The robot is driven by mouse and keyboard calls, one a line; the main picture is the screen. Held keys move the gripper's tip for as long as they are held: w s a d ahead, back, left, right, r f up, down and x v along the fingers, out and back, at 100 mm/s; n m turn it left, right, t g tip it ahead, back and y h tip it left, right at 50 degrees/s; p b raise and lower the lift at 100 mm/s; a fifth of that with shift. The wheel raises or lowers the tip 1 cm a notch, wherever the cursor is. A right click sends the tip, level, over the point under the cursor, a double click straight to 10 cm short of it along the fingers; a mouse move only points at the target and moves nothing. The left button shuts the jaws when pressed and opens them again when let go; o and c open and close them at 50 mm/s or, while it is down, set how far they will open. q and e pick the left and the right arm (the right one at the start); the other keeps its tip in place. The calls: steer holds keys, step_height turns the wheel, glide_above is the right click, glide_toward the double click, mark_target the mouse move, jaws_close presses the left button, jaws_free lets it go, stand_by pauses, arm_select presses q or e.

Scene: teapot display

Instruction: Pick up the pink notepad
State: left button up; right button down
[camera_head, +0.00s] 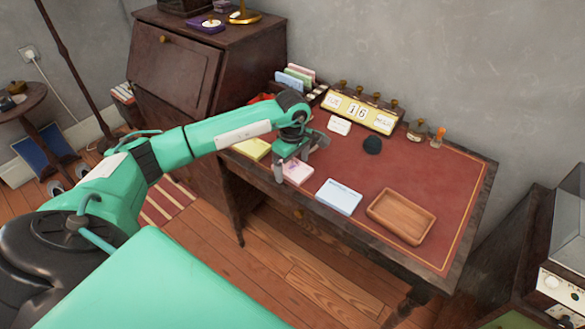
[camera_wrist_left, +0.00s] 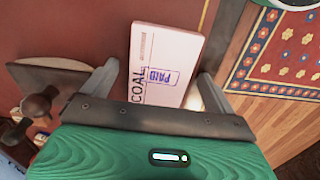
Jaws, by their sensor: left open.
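The pink notepad (camera_head: 298,173) lies on the desk near its front edge, partly hidden by my left gripper in the head view. In the left wrist view the pink notepad (camera_wrist_left: 165,50) shows printed words and a blue "PAID" stamp. My left gripper (camera_head: 295,158) is over the notepad with its fingers apart. In the wrist view the left gripper (camera_wrist_left: 157,82) has one finger on each side of the pad, with no clear grip on it. The exact height of the fingertips is hard to tell. My right gripper is not in view.
A yellow pad (camera_head: 252,149) lies left of the notepad and a blue-white pad (camera_head: 339,197) to its right. A wooden tray (camera_head: 401,217) sits farther right. The red desktop (camera_head: 440,180) is clear on the right.

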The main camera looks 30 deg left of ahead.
arm_select(q)
steer(key=c, duration=1.1)
steer(key=shift+r, duration=0.1)
